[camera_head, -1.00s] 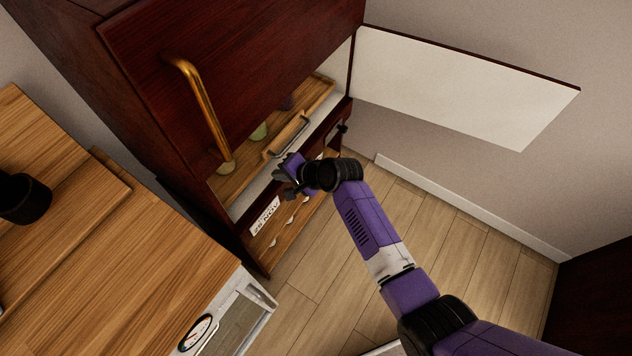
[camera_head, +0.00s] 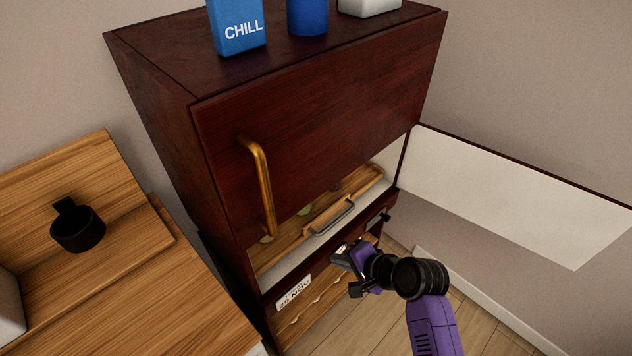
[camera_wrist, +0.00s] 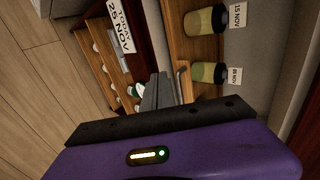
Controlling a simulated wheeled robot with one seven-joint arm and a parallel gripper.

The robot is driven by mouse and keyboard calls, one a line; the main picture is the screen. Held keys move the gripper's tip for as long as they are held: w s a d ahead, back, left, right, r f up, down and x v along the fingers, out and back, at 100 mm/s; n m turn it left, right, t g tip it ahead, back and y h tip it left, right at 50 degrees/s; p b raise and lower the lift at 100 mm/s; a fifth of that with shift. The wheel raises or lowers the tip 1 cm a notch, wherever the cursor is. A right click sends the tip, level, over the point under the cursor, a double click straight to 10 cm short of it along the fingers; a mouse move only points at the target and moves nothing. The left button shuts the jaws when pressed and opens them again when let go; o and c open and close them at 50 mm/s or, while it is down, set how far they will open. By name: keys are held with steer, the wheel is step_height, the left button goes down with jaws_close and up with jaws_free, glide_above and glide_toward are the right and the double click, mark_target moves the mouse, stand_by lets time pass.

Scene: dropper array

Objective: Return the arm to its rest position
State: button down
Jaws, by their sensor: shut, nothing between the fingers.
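My gripper (camera_head: 345,272) is shut and empty, on the purple arm in front of the dark wooden cabinet (camera_head: 300,120). In the wrist view the closed grey fingers (camera_wrist: 157,92) point toward the cabinet's shelves. Just behind them is a wooden tray (camera_head: 345,207) with a metal handle on the open shelf; it appears apart from the gripper, though the exact gap is hard to judge. The wrist view shows two lidded jars (camera_wrist: 205,20) with date labels, one reading 15 NOV. A card (camera_wrist: 122,30) reads TODAY 25 NOV.
A cabinet door (camera_head: 500,195) stands open at the right. A brass handle (camera_head: 258,185) juts from the cabinet front. A wooden counter (camera_head: 150,300) with a black cup (camera_head: 78,230) is at the left. A blue CHILL box (camera_head: 237,28) stands on top. Floor shows at lower right.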

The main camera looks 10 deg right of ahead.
steer(key=w+d+r+n+t+h, duration=0.1)
steer(key=w+d+r+n+t, duration=0.1)
steer(key=w+r+t, duration=0.15)
steer(key=s+d+r+n+t+h, duration=0.2)
steer(key=s+d+r+t+h, duration=0.1)
steer(key=s+d+r, duration=0.2)
steer(key=s+r+n, duration=0.2)
steer(key=s+r, duration=0.1)
steer(key=s, duration=0.9)
steer(key=s+d+r+n+h, duration=0.1)
steer(key=s+r+n, duration=0.1)
steer(key=s, duration=1)
steer(key=s+r+n, duration=0.2)
steer(key=s+r, duration=0.2)
steer(key=s, duration=0.8)
steer(key=shift+d+n+t+h, duration=0.2)
steer(key=shift+n+t+h, duration=0.1)
steer(key=shift+n+t, duration=0.1)
